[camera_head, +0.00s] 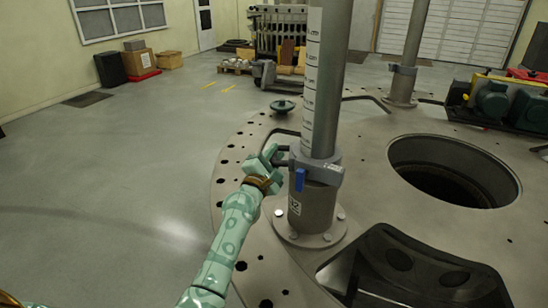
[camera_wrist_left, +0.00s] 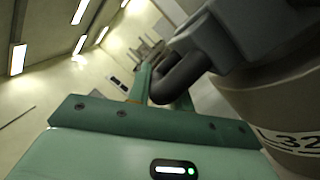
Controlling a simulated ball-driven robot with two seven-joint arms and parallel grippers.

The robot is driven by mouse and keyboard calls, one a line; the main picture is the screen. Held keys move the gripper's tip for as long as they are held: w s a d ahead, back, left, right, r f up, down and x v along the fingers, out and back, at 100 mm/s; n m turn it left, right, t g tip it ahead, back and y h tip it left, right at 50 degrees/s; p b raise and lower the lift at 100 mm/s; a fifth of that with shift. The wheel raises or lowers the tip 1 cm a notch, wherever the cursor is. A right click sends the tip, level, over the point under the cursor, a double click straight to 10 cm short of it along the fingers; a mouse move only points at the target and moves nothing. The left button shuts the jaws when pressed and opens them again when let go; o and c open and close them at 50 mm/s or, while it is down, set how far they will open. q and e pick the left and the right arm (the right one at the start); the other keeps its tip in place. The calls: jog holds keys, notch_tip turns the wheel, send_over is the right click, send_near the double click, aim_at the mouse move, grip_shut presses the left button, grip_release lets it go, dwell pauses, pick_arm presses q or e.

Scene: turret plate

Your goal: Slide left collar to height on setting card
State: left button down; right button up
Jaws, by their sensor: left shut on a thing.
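The left collar (camera_head: 325,170) is a grey ring around the near upright post (camera_head: 330,80), with a blue lever (camera_head: 300,180) at its front and a dark handle at its left. It sits low, at the top of the post's thick base socket (camera_head: 312,208). A white scale strip (camera_head: 311,75) runs up the post. My left gripper (camera_head: 274,155) is shut on the dark handle (camera_wrist_left: 180,80); in the left wrist view the collar (camera_wrist_left: 240,30) is just beyond it. A pale label reading "L 32" (camera_wrist_left: 290,140) is on the socket. My right gripper is not in view.
A second post (camera_head: 411,45) with a collar (camera_head: 403,69) stands further back. A round opening (camera_head: 450,170) lies right of the near post, and a dark bracket (camera_head: 410,265) in front. Green machinery (camera_head: 495,100) is at far right. Floor on the left is clear.

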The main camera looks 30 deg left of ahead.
pick_arm(q)
notch_tip(320, 180, up, 9)
jog(key=p, duration=0.5)
jog(key=shift+f, duration=0.2)
jog(key=shift+a, duration=0.1)
jog(key=shift+f, duration=0.1)
jog(key=c, duration=1.5)
grip_release()
jog(key=shift+o, duration=0.8)
jog(key=shift+f, duration=0.2)
